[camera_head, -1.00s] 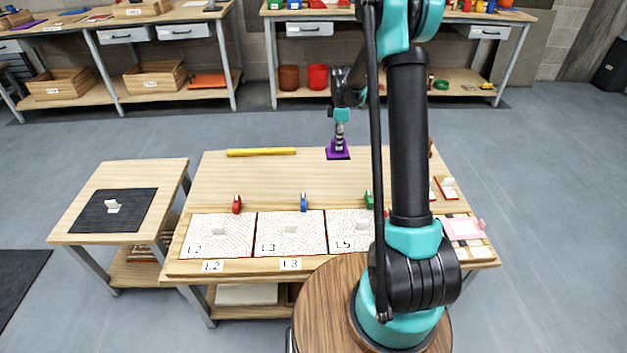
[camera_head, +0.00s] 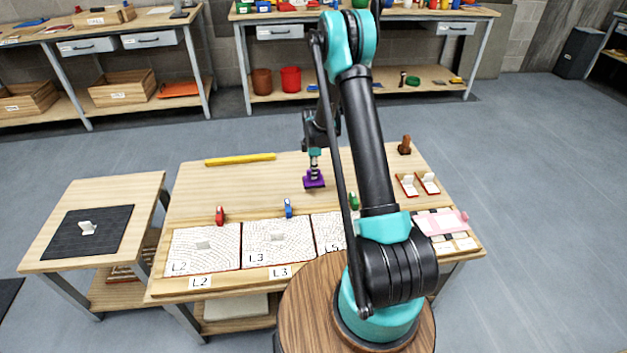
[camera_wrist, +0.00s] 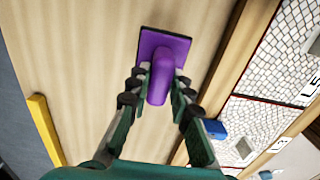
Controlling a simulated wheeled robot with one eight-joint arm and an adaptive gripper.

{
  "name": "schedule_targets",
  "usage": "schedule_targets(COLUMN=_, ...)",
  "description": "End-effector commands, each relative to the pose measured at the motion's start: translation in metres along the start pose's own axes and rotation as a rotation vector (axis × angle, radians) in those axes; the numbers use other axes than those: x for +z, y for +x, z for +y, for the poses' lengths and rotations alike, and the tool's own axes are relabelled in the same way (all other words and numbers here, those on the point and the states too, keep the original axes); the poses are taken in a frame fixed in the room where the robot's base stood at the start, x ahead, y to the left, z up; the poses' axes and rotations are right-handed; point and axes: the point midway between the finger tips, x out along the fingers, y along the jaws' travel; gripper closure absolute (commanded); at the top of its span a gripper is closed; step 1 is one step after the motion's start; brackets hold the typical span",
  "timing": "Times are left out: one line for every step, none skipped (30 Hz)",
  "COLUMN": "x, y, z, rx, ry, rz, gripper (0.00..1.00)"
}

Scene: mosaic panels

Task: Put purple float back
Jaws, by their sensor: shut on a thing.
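The purple float (camera_head: 314,181) is a flat square plate with a raised handle. In the wrist view, the fingers of my gripper (camera_wrist: 158,92) are shut on the handle of the purple float (camera_wrist: 172,44), one finger on each side. In the head view, my gripper (camera_head: 314,164) is over the back middle of the wooden table (camera_head: 240,180), with the float under it. I cannot tell whether the plate touches the table top.
A yellow bar (camera_head: 240,159) lies at the table's back left. Mosaic panels (camera_head: 204,247) line the front, with red (camera_head: 220,215), blue (camera_head: 288,208) and green (camera_head: 353,201) pieces behind them. A brown tool (camera_head: 404,145) and white pieces (camera_head: 428,182) are at the right.

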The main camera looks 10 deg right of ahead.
Motion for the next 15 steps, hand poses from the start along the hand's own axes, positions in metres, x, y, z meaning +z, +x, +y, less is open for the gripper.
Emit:
schedule_targets(x=0.000, y=0.004, z=0.000, rx=0.000, ry=0.000, rz=0.000, gripper=1.00)
schedule_targets(x=0.000, y=0.006, z=0.000, rx=0.000, ry=0.000, rz=0.000, gripper=1.00)
schedule_targets(x=0.000, y=0.008, z=0.000, rx=0.000, ry=0.000, rz=0.000, gripper=1.00)
schedule_targets(x=0.000, y=0.009, z=0.000, rx=0.000, ry=0.000, rz=0.000, gripper=1.00)
schedule_targets(x=0.000, y=0.011, z=0.000, rx=0.000, ry=0.000, rz=0.000, gripper=1.00)
schedule_targets(x=0.000, y=0.013, z=0.000, rx=0.000, ry=0.000, rz=0.000, gripper=1.00)
schedule_targets(x=0.000, y=0.016, z=0.000, rx=0.000, ry=0.000, rz=0.000, gripper=1.00)
schedule_targets(x=0.000, y=0.020, z=0.000, rx=0.000, ry=0.000, rz=0.000, gripper=1.00)
schedule_targets(x=0.000, y=0.025, z=0.000, rx=0.000, ry=0.000, rz=0.000, gripper=1.00)
schedule_targets(x=0.000, y=0.029, z=0.000, rx=0.000, ry=0.000, rz=0.000, gripper=1.00)
schedule_targets(x=0.000, y=0.034, z=0.000, rx=0.000, ry=0.000, rz=0.000, gripper=1.00)
schedule_targets(x=0.000, y=0.039, z=0.000, rx=0.000, ry=0.000, rz=0.000, gripper=1.00)
schedule_targets(x=0.000, y=0.042, z=0.000, rx=0.000, ry=0.000, rz=0.000, gripper=1.00)
schedule_targets(x=0.000, y=0.044, z=0.000, rx=0.000, ry=0.000, rz=0.000, gripper=1.00)
schedule_targets(x=0.000, y=0.046, z=0.000, rx=0.000, ry=0.000, rz=0.000, gripper=1.00)
